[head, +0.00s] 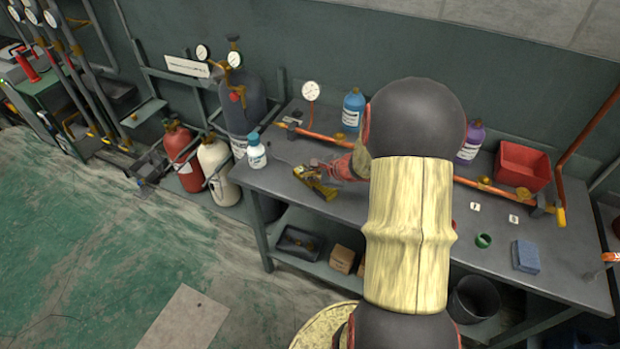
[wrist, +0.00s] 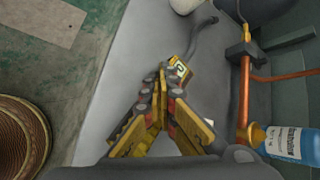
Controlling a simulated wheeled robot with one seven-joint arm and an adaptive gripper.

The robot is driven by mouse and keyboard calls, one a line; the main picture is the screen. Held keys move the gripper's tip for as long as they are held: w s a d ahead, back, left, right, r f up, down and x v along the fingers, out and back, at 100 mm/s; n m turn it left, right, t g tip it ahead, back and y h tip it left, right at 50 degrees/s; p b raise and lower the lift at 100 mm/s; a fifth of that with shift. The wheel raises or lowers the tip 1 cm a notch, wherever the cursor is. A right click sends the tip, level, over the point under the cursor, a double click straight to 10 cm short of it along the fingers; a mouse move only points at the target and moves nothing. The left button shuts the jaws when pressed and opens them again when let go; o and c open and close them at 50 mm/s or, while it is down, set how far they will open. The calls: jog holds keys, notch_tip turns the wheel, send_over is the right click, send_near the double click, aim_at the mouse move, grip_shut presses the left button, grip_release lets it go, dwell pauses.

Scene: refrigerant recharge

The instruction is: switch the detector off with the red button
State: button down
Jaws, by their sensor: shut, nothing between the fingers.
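The yellow detector (head: 315,182) lies on the workbench near its left front part, left of my arm. In the wrist view the detector (wrist: 179,70) shows a small pale panel and a grey bent probe just beyond my fingertips. My gripper (wrist: 161,78) is shut and empty, its fingertips close to the detector's near end. I cannot tell whether they touch it. In the head view my gripper (head: 338,170) is beside the detector, partly hidden by my arm. I cannot make out the red button; the fingers cover part of the detector.
On the workbench (head: 400,255) stand a white bottle (head: 257,152), a blue bottle (head: 353,108), a purple bottle (head: 471,142) and a red bin (head: 522,166). An orange pipe (head: 320,134) runs along the back. A blue sponge (head: 525,256) lies at right.

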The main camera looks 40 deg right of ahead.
jog(key=shift+f, duration=0.1)
dwell(0.4)
jog(key=shift+r, duration=0.55)
notch_tip(320, 180, up, 6)
jog(key=p, duration=0.4)
dwell(0.7)
